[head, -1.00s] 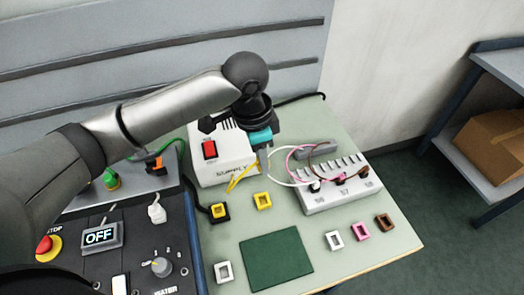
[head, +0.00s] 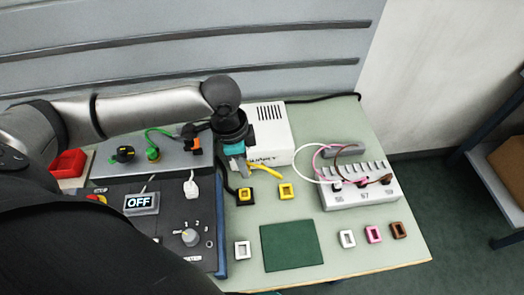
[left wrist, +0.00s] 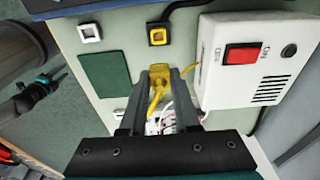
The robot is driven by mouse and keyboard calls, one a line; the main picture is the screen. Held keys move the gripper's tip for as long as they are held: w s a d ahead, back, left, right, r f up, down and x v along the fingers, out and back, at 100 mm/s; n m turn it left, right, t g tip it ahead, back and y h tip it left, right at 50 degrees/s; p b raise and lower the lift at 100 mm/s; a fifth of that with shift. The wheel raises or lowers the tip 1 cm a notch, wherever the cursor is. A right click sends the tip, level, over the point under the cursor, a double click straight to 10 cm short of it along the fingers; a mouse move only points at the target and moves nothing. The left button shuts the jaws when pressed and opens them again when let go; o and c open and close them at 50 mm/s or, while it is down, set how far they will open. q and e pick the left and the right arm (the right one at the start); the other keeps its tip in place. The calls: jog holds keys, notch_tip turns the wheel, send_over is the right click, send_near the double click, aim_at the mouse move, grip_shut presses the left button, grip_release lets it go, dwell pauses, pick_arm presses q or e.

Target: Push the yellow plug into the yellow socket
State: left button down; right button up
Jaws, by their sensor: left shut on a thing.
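My left gripper (head: 241,174) is above the table, in front of the white supply box. It is shut on the yellow plug, a small piece that shows between the fingers in the left wrist view (left wrist: 157,92). A yellow cable (head: 265,171) runs beside the gripper. A black block with a yellow-rimmed opening (head: 245,194) lies just below the fingertips and shows in the left wrist view (left wrist: 157,37). A yellow square frame (head: 286,191) lies to its right. Which of these two is the yellow socket I cannot tell. The plug is partly hidden by the fingers.
The white supply box (head: 270,125) stands behind the gripper. The control panel (head: 150,229) is at the left. A grey terminal block (head: 358,197) with looped wires stands right. White, pink (head: 373,234) and brown frames lie in front. A green mat (head: 292,246) lies flat.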

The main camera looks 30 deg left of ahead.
pick_arm(q)
jog(key=shift+s+a, duration=0.25)
jog(key=shift+a, duration=0.15)
jog(key=shift+p, duration=0.7)
jog(key=shift+f, duration=0.1)
jog(key=shift+f+b, duration=2.25)
jog(key=shift+f, duration=2.75)
jog(key=shift+p, duration=0.7)
